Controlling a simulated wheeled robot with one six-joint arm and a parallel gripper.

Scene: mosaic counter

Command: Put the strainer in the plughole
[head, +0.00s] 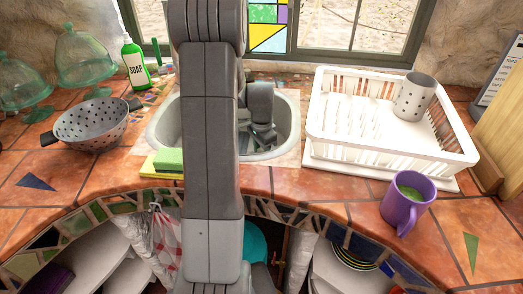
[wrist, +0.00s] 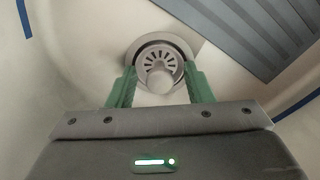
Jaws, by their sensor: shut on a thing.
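The strainer (wrist: 158,62) is a small grey slotted disc with a pale round knob. My gripper (wrist: 160,80) has its green fingers on either side of the knob, shut on the strainer. The plughole (wrist: 184,44) shows as a pale ring around and behind the strainer in the wrist view. The strainer overlaps the ring, slightly towards my gripper; I cannot tell whether it is seated or just above. In the head view, my arm reaches down into the sink basin (head: 289,118) and hides the plughole, strainer and fingertips.
A white dish rack (head: 330,148) with a grey holed cup (head: 414,96) stands right of the sink, and a purple mug (head: 408,204) in front. A colander (head: 92,124), soap bottle (head: 135,66) and sponge (head: 168,160) are on the left. A blue-grey ribbed surface (wrist: 250,32) lies beside the plughole.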

